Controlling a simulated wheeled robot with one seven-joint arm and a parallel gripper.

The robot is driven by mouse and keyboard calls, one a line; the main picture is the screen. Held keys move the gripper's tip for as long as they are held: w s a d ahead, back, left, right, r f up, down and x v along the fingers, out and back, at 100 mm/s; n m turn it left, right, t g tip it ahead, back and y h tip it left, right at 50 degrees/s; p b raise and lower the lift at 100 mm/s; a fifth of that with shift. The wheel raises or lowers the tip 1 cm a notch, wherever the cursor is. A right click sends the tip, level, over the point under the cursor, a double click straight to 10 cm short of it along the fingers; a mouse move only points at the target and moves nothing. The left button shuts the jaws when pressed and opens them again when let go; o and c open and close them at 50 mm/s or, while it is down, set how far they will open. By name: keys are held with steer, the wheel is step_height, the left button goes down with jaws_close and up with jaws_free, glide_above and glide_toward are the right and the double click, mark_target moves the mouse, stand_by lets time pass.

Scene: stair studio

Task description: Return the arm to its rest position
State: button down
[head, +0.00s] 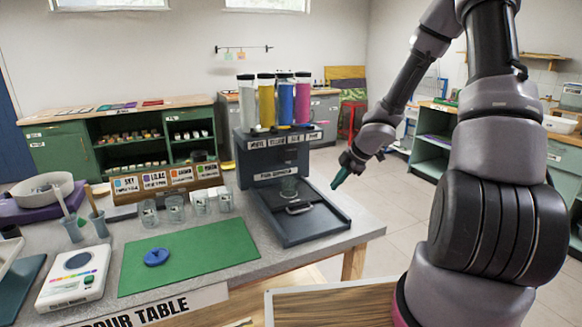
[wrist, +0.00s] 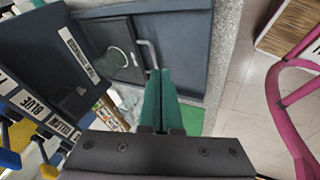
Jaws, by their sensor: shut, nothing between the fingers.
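My arm reaches up on the right of the head view and bends down to my gripper (head: 339,178). The gripper has teal fingers and hangs just right of the dark paint dispenser (head: 262,207), near the table's right edge. In the wrist view the two teal fingers (wrist: 161,88) lie together, shut with nothing between them. The dispenser's base and its handle (wrist: 150,52) show beyond the fingertips. No contact between gripper and dispenser is visible.
The grey pour table (head: 360,222) holds a green mat (head: 190,255) with a blue lid-like disc (head: 156,257), a scale (head: 75,277) and several clear cups (head: 174,208). Four-colour tubes (head: 266,102) top the dispenser. Open floor lies right of the table. A pink hoop-like frame (wrist: 285,100) shows in the wrist view.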

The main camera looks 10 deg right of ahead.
steer(key=s+d+r+m+t+h, duration=0.1)
steer(key=s+d+r+m+h, duration=0.2)
steer(key=r, duration=0.4)
steer(key=s+d+r+m+h, duration=0.1)
steer(key=d+r+m+h, duration=0.15)
steer(key=r+m, duration=0.35)
steer(key=s+d+r+m+t+h, duration=0.1)
steer(key=s+d+r+m, duration=0.2)
steer(key=r, duration=0.5)
steer(key=s+a+r+m+y, duration=0.2)
steer(key=s+r+m, duration=0.3)
steer(key=s, duration=0.4)
steer(key=s+a+r+m+y, duration=0.2)
steer(key=s+a+r+m, duration=0.3)
steer(key=s, duration=0.4)
step_height(320, 180, up, 2)
steer(key=shift+a+m+t, duration=0.3)
steer(key=shift+m+t, duration=0.1)
steer(key=shift+m, duration=0.3)
